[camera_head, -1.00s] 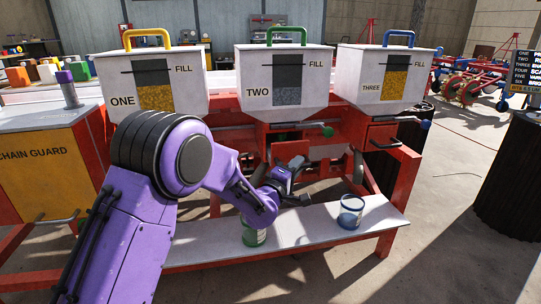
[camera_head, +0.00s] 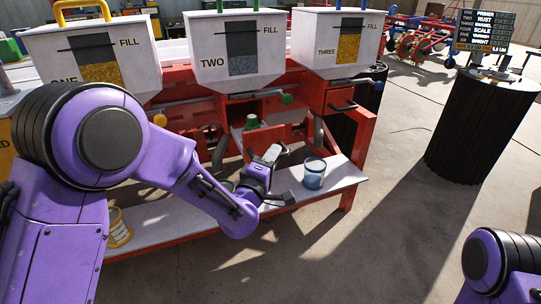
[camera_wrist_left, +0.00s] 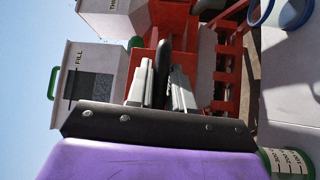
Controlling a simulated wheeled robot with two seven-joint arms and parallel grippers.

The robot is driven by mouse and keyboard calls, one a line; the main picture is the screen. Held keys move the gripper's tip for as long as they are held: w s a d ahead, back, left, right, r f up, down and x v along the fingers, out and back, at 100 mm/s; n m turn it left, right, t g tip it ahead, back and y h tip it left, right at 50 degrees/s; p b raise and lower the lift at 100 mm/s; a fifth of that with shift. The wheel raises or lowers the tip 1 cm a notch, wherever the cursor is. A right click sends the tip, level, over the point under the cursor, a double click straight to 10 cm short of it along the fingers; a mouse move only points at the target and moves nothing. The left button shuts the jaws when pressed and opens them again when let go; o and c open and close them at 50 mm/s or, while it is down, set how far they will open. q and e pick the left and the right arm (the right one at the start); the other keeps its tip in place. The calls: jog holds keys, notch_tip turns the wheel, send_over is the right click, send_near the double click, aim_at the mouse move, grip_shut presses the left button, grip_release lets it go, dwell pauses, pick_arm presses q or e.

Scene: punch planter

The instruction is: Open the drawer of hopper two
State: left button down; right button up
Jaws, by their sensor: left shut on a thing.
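Hopper two (camera_head: 236,60) is a white bin marked TWO, in the middle of the head view; it also shows on its side in the left wrist view (camera_wrist_left: 98,85). Below it, its red drawer (camera_head: 284,133) appears to stand out from the red frame, with a green object (camera_head: 251,121) showing above its edge. My left gripper (camera_head: 272,154) is at the drawer's front. In the left wrist view its fingers (camera_wrist_left: 162,85) are shut on a dark bar, the drawer handle (camera_wrist_left: 163,60). How far the drawer is out is hard to tell. My right gripper is out of view.
Hopper three (camera_head: 340,42) stands to the right, its drawer shut below. A white shelf (camera_head: 335,177) runs along the front, carrying a blue-rimmed can (camera_head: 313,174) and a yellow-rimmed can (camera_head: 118,228). A dark ribbed drum (camera_head: 480,125) stands right. The floor between is clear.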

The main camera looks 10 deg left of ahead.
pick_arm(q)
jog(key=shift+a+f, duration=0.1)
jog(key=c, duration=1.1)
grip_release()
jog(key=v, duration=1)
jog(key=shift+s+p, duration=0.35)
jog(key=shift+p, duration=0.1)
